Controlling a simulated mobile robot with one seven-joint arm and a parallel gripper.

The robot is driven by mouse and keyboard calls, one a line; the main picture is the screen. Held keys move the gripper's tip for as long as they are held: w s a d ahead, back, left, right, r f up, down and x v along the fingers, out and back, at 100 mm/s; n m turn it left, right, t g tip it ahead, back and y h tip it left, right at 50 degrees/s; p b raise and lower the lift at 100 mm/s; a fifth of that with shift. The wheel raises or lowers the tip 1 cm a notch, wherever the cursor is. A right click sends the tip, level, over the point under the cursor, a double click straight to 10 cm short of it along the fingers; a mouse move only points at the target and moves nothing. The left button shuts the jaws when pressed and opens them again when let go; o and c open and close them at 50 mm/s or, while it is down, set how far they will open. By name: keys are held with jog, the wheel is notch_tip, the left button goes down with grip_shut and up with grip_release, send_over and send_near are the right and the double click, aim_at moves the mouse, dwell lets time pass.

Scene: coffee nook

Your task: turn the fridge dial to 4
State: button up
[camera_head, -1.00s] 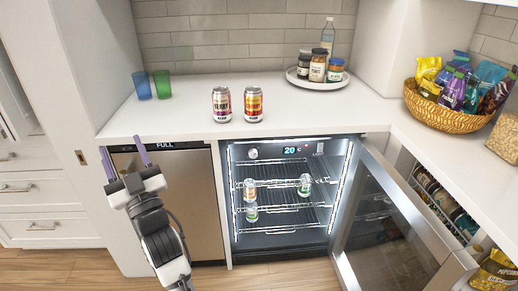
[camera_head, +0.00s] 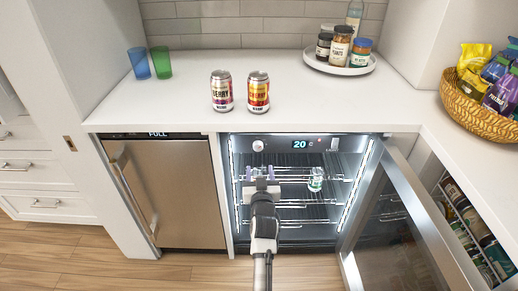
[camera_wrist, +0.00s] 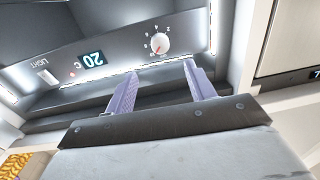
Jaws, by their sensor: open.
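The fridge dial (camera_head: 258,146) is a small white round knob at the upper left of the lit fridge interior, beside a display reading 20 (camera_head: 300,144). In the wrist view the dial (camera_wrist: 160,42) shows a red mark and small digits around it; which digit it is set to is too small to tell. My gripper (camera_head: 260,172) is open and empty at the fridge opening, just below the dial and apart from it. In the wrist view its two purple fingers (camera_wrist: 160,82) point toward the dial panel.
The fridge door (camera_head: 420,225) stands open at the right. A can (camera_head: 316,180) stands on a rack inside. Two cans (camera_head: 221,91) (camera_head: 257,92), two cups, and a tray of jars (camera_head: 340,66) are on the counter above. A steel appliance (camera_head: 165,195) is at the left.

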aim_at(258, 148)
jog(key=w, duration=0.3)
jog(key=w+p, duration=0.1)
jog(key=w, duration=0.3)
jog(key=w+p, duration=0.1)
jog(key=w, duration=0.3)
jog(key=shift+a, duration=0.3)
jog(key=c, duration=1)
jog(key=shift+o, duration=0.2)
